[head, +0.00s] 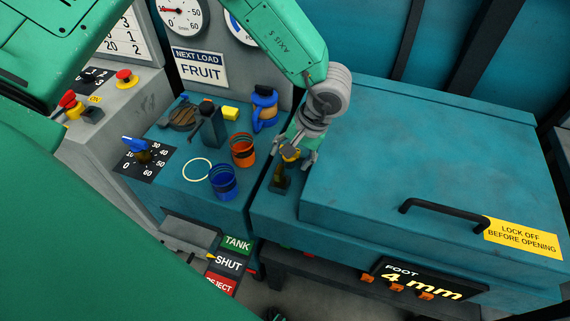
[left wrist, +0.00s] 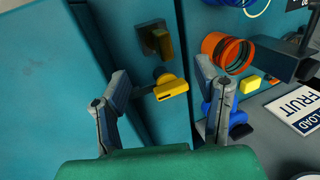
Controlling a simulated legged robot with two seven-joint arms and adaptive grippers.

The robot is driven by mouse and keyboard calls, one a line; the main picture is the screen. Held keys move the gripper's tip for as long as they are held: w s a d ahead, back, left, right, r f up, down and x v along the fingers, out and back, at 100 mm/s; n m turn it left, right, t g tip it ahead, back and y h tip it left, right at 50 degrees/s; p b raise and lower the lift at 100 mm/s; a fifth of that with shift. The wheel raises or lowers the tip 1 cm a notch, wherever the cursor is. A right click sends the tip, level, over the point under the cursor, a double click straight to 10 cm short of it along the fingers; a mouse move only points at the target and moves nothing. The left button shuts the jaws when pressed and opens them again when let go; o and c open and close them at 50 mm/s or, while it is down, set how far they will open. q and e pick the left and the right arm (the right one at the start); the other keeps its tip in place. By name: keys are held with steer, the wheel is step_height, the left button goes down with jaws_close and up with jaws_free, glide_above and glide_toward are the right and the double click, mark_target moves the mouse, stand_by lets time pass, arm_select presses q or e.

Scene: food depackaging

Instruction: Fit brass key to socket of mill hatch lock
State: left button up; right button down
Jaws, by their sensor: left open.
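The yellow brass key (head: 289,153) stands at the left edge of the teal mill hatch (head: 430,170), between my left gripper's fingers. In the left wrist view the key's flat yellow head (left wrist: 171,88) has a round collar behind it. My left gripper (head: 304,156) is open around the key, with a gap to both fingers in the wrist view (left wrist: 160,86). Beside the key is a dark lock block (head: 280,184) with a brass part; it also shows in the wrist view (left wrist: 148,40). How deep the key sits is hidden. My right gripper is not seen.
Left of the hatch, a teal counter holds an orange ring-like cup (head: 243,150), a blue cup (head: 223,181), a blue-handled item (head: 265,110), a yellow block (head: 230,113) and a dial (head: 144,157). A black handle (head: 450,216) crosses the hatch front.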

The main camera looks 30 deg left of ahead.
arm_select(q)
steer(key=v, duration=0.3)
steer(key=shift+d+r, duration=0.1)
steer(key=shift+r, duration=0.2)
stand_by(0.3)
